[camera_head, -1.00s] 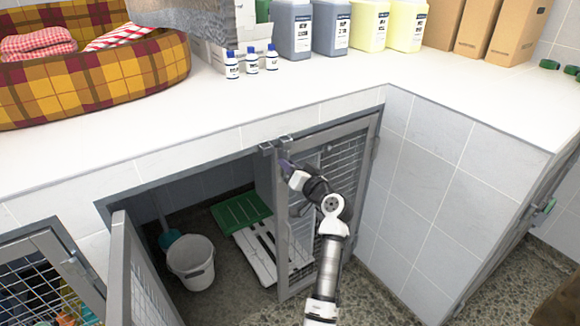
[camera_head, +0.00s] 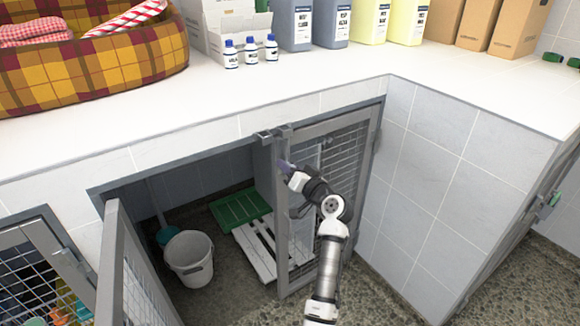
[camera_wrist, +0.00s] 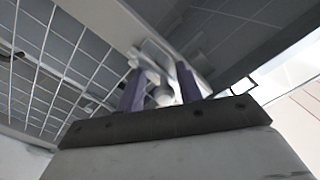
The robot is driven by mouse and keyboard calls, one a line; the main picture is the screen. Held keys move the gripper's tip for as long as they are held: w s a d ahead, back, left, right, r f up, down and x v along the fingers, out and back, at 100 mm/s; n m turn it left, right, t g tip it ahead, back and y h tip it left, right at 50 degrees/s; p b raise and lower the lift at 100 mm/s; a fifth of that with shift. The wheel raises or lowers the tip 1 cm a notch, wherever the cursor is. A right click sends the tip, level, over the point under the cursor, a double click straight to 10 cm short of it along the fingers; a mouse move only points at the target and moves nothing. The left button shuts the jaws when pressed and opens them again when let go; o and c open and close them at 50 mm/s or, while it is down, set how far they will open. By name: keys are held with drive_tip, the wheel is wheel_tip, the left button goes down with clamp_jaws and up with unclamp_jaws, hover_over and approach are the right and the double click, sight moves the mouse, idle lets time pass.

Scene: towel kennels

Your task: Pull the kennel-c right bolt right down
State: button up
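The kennel with the open left door has its right mesh door (camera_head: 335,145) standing in the opening, near closed. Small metal latch parts (camera_head: 284,131) show at the top of that door's left edge, just above my gripper (camera_head: 285,167). The gripper is at the door's left upright, a little below the top. In the wrist view, two purple fingers (camera_wrist: 160,88) stand apart. A pale bolt piece with a rounded end (camera_wrist: 162,97) lies between them, in front of the door frame. Contact with the fingers cannot be made out. The rest of the bolt is hidden.
The left door (camera_head: 130,265) swings out toward me. The white counter (camera_head: 330,85) overhangs above, with bottles and a plaid pet bed (camera_head: 100,75). A tiled wall (camera_head: 425,160) stands right of the door.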

drive_tip(key=shift+o, duration=0.2)
drive_tip(key=shift+r, duration=0.15)
drive_tip(key=shift+s+d, duration=0.1)
drive_tip(key=b+v, duration=0.2)
drive_tip(key=v, duration=1.1)
drive_tip(key=shift+s, duration=0.25)
drive_tip(key=shift+d, duration=0.15)
drive_tip(key=shift+s, duration=0.1)
